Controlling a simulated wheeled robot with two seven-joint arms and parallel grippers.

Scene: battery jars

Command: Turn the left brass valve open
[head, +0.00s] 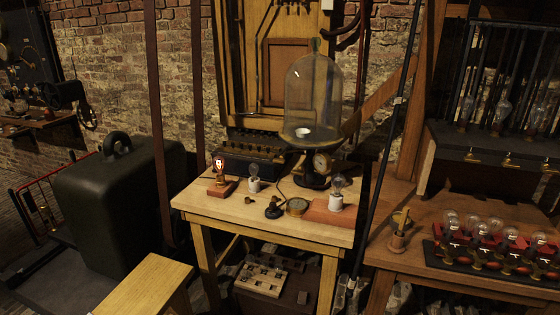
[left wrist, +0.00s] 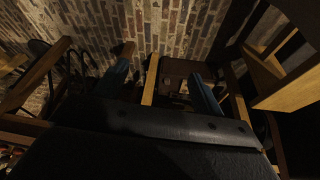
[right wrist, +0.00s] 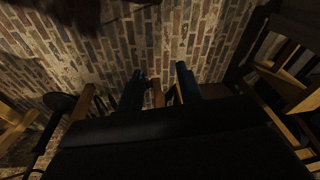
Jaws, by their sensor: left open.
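Several small brass fittings sit on the front of a dark box at the right of the head view. The left one (head: 471,157) may be the left brass valve. A middle one (head: 508,161) and a right one (head: 547,168) are beside it; they are too small to tell whether any is turned. My left gripper (left wrist: 161,68) is open and empty in the left wrist view. My right gripper (right wrist: 160,68) is open and empty in the right wrist view. Neither gripper shows in the head view, and neither touches a fitting.
A glass bell jar (head: 312,98) and a gauge (head: 321,163) stand on the wooden table (head: 225,211) with small lamps. A dark green case (head: 112,200) is at left.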

